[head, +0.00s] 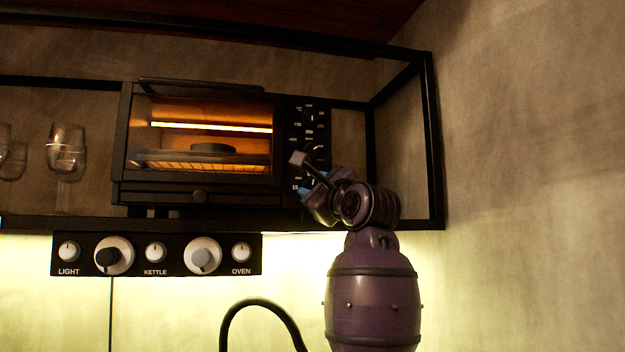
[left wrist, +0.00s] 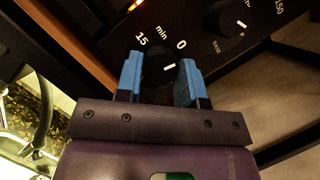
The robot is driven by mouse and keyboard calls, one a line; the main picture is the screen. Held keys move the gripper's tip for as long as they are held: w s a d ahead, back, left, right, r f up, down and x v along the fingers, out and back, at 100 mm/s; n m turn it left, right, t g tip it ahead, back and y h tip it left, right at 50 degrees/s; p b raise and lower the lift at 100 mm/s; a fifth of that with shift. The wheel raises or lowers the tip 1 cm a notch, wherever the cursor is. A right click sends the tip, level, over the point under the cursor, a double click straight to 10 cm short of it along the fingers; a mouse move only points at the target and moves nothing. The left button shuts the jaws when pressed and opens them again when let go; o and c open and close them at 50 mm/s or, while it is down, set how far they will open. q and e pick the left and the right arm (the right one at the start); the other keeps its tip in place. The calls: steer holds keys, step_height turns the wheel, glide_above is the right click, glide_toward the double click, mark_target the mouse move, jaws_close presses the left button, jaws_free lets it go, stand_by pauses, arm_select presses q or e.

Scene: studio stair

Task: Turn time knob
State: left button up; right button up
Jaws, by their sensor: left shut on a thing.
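The toaster oven (head: 122,150) sits on a black-framed shelf with its door closed and its inside lit orange. Its time knob (left wrist: 166,68) is dark with a white pointer line, beside the "15", "min" and "0" marks in the left wrist view. My left gripper (left wrist: 160,75) has its blue fingers on either side of this knob and is shut on it. In the head view the left gripper (head: 309,190) is at the lower part of the oven's control panel (head: 309,125) and hides the knob. My right gripper is out of view.
Another oven knob (left wrist: 233,18) is close by in the left wrist view. Glasses (head: 65,150) stand on the shelf at left. A switch panel (head: 127,268) with LIGHT, KETTLE and OVEN labels hangs below. A black curved tube (head: 262,304) rises underneath.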

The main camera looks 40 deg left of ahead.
arm_select(q)
steer(key=shift+s+r+m+t+p, duration=0.15)
steer(key=shift+m+t+p, duration=0.15)
steer(key=shift+m+p, duration=0.25)
steer(key=shift+s+r+m+t+p, duration=0.15)
steer(key=shift+m+t+p, duration=0.15)
steer(key=shift+m+p, duration=0.2)
steer(key=shift+a+f+m+t+h+p, duration=0.15)
steer(key=shift+m+t+h+p, duration=1.35)
steer(key=shift+m, duration=1.8)
steer(key=shift+f+m+t+h+p, duration=0.15)
steer(key=shift+m+t+h+p, duration=0.65)
steer(key=shift+m+p, duration=1.9)
steer(key=shift+a+f+m+t+h+p, duration=0.15)
steer(key=shift+m+t+h+p, duration=0.95)
steer(key=shift+m, duration=2.75)
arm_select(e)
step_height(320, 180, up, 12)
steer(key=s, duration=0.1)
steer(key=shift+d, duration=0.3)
arm_select(q)
steer(key=shift+m+t, duration=0.3)
steer(key=o, duration=0.9)
steer(key=shift+r, duration=0.1)
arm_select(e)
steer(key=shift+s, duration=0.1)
arm_select(q)
steer(key=shift+s, duration=0.1)
